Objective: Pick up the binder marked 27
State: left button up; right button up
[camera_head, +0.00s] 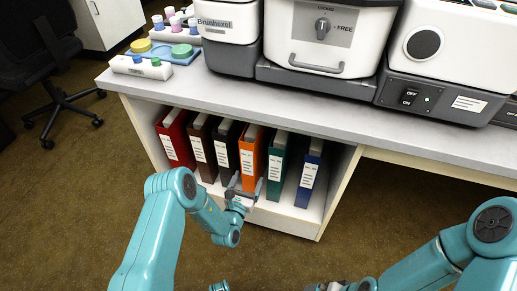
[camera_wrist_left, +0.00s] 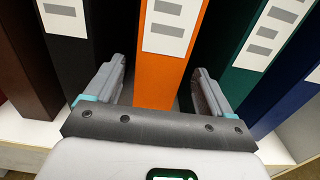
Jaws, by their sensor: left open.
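Several binders stand upright in a row on the shelf under the counter. They are red (camera_head: 174,140), brown (camera_head: 201,152), black (camera_head: 224,150), orange (camera_head: 251,150), green (camera_head: 277,165) and blue (camera_head: 309,172). Their spine labels are too small or cut off to read, so I cannot tell which is marked 27. My left gripper (camera_head: 246,184) is open at the lower part of the orange binder. In the left wrist view its fingers stand either side of the orange spine (camera_wrist_left: 168,70), with small gaps. My right gripper (camera_head: 328,286) is at the bottom edge, mostly cut off.
The shelf's right side panel (camera_head: 341,188) stands right of the blue binder. An office chair (camera_head: 40,50) is at the far left. The brown floor in front is open.

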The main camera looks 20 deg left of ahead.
pick_arm(q)
jog(key=w+b, duration=0.2)
jog(key=w, duration=0.2)
jog(key=shift+f, duration=0.2)
jog(key=shift+w+r, duration=0.15)
jog(key=shift+w, duration=0.15)
jog(key=c, duration=1.3)
jog(key=shift+r, duration=0.1)
jog(key=shift+c, duration=1)
jog(key=shift+r, duration=0.1)
